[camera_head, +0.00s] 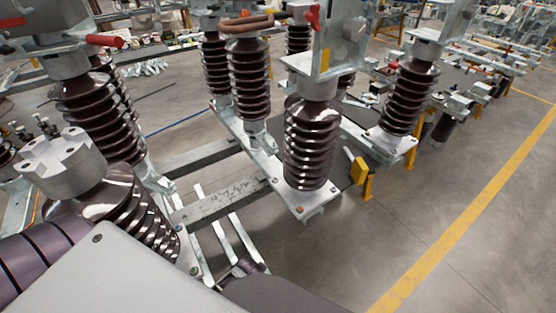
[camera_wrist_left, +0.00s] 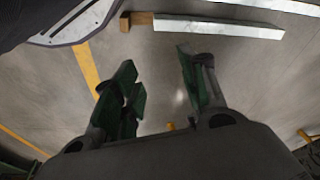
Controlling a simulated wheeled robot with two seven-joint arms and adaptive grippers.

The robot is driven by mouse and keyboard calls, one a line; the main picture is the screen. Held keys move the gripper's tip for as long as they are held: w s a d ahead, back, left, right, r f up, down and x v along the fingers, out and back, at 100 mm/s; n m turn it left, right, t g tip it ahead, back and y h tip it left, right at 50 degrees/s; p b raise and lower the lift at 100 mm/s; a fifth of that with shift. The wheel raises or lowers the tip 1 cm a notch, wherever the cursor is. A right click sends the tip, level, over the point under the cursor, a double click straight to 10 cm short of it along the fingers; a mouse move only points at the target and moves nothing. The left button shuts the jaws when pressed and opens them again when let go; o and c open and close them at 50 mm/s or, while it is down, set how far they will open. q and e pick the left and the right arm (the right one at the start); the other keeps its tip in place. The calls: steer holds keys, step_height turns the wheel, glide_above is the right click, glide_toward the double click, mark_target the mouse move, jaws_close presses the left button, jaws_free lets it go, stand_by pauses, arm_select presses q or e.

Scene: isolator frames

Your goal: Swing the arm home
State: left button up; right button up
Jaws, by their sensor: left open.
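My left gripper (camera_wrist_left: 156,58) shows in the left wrist view. Its two dark green fingers are spread apart, with bare grey floor between them, and it holds nothing. No object touches the fingers. The left gripper does not show in the head view. My right gripper is in neither view.
Brown ribbed insulators (camera_head: 310,140) stand on metal bases, with another close by at left (camera_head: 135,205). A yellow post (camera_head: 362,175) stands beside them. A yellow floor line (camera_head: 465,210) crosses clear floor at right. A pale metal beam (camera_wrist_left: 215,27) lies beyond the left fingers.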

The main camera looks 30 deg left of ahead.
arm_select(q)
steer(key=w+a+r+n+t, duration=0.25)
steer(key=w+r, duration=0.65)
steer(key=r, duration=1)
steer(key=w+a+r+n+t+h, duration=0.15)
steer(key=w+a+r+n, duration=0.25)
steer(key=w+r, duration=1.05)
steer(key=w+a+r+n+t+y, duration=0.1)
steer(key=w+a+r+n+t, duration=0.25)
steer(key=r, duration=2.05)
steer(key=w+a+r+n+t+h, duration=0.1)
steer(key=a+r+n+t, duration=0.1)
steer(key=r, duration=1.2)
steer(key=a+r+n+t+h, duration=0.2)
steer(key=a+r+n, duration=0.2)
steer(key=r, duration=1)
steer(key=shift+w+p, duration=0.3)
steer(key=shift+w, duration=0.1)
steer(key=shift+w, duration=0.1)
steer(key=p+x, duration=0.1)
steer(key=x, duration=0.3)
steer(key=p+x, duration=0.1)
steer(key=x, duration=0.4)
steer(key=p+x, duration=0.1)
steer(key=x, duration=0.3)
steer(key=shift+w+d+r, duration=0.1)
steer(key=shift+w+r, duration=0.1)
steer(key=shift+w, duration=0.2)
